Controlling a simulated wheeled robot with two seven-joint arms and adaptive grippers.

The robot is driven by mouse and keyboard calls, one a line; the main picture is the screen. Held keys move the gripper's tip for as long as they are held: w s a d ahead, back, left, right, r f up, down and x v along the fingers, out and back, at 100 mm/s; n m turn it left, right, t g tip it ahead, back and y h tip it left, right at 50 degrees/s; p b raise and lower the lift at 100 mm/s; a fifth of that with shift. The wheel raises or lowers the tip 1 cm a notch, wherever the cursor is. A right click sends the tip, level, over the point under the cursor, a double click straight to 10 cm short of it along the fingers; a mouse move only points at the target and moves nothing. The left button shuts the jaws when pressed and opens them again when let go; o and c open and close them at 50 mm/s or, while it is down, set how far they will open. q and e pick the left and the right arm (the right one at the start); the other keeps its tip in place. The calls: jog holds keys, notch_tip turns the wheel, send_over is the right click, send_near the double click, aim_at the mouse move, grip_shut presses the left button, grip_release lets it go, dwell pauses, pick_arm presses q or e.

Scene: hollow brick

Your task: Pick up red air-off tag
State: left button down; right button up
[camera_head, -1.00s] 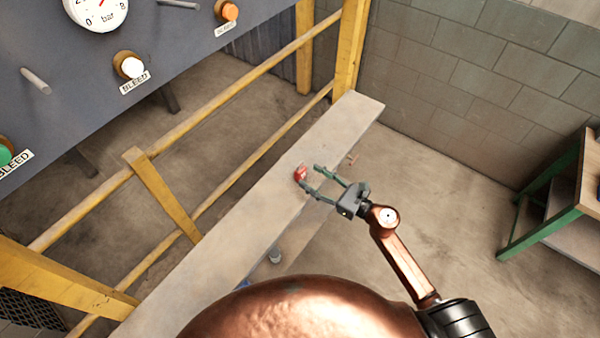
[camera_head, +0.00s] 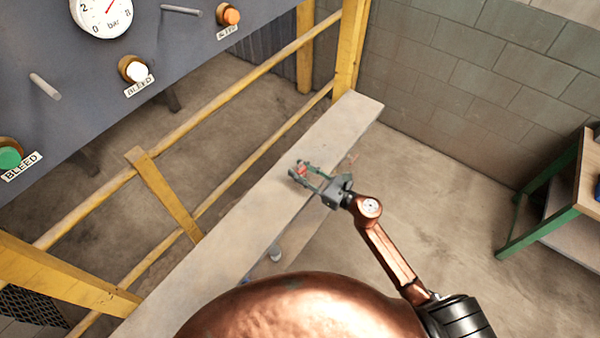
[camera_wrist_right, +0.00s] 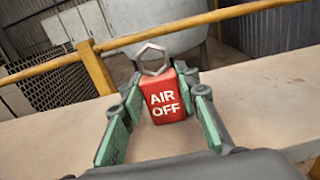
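The red air-off tag (camera_head: 301,169) is on the pale bench (camera_head: 335,124). In the right wrist view the tag (camera_wrist_right: 164,98) stands upright, with white "AIR OFF" lettering facing me and a grey metal ring on top. My right gripper (camera_head: 299,170) reaches over the bench from the right, its green fingers on both sides of the tag. In the right wrist view the fingertips (camera_wrist_right: 164,82) look pressed against its left and right sides. I cannot tell whether the tag is lifted off the bench. My left gripper is not in view.
A yellow railing (camera_head: 215,92) runs along the bench's far side. Behind it stands a grey panel (camera_head: 60,85) with a gauge and several knobs. A green-framed table (camera_head: 560,215) is at the right. Bare floor lies between it and the bench.

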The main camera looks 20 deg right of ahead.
jog(key=c, duration=0.5)
jog(key=shift+r, duration=0.1)
jog(key=shift+c, duration=0.2)
